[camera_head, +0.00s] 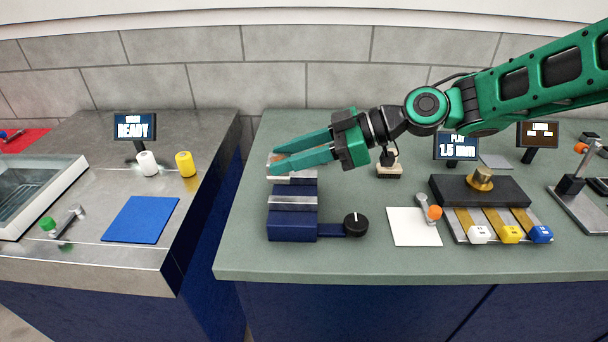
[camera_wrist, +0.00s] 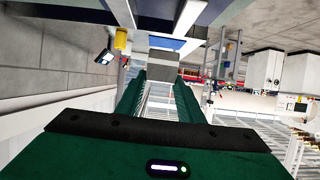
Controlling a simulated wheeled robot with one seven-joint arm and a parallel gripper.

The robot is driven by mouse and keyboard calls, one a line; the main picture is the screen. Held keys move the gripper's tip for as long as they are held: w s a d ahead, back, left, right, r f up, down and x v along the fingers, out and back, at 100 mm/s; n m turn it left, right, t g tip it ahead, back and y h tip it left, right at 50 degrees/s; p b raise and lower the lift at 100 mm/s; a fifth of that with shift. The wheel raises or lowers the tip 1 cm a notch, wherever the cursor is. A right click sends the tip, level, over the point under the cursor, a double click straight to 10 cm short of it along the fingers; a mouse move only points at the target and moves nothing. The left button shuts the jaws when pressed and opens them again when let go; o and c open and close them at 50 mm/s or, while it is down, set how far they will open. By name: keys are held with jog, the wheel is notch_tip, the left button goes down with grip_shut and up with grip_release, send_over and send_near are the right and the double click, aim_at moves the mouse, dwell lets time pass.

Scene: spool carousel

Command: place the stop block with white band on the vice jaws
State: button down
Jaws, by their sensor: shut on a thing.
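My gripper (camera_head: 273,159) reaches in from the right, its green fingers pointing left over the rear part of the vice. In the wrist view, my gripper (camera_wrist: 160,82) is shut on a grey block (camera_wrist: 163,66). I take this to be the stop block; its white band cannot be made out. In the head view the fingers mostly hide the block. The dark blue vice (camera_head: 292,229) has silver jaws (camera_head: 293,203) and a black knob (camera_head: 355,224). The fingers cover part of its rear end, so I cannot tell whether the block touches it.
Right of the vice lie a white card (camera_head: 412,228) and a rack with white (camera_head: 479,235), yellow (camera_head: 510,234) and blue (camera_head: 541,234) ended bars. A metal counter (camera_head: 90,260) with yellow (camera_head: 185,164) and white (camera_head: 147,164) spools stands left, across a gap.

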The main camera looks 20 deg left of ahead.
jog(key=w+d+f, duration=0.2)
jog(key=shift+w, duration=0.3)
jog(key=shift+f, duration=1.95)
jog(key=shift+f, duration=0.1)
jog(key=c, duration=1.2)
grip_release()
jog(key=v, duration=1.2)
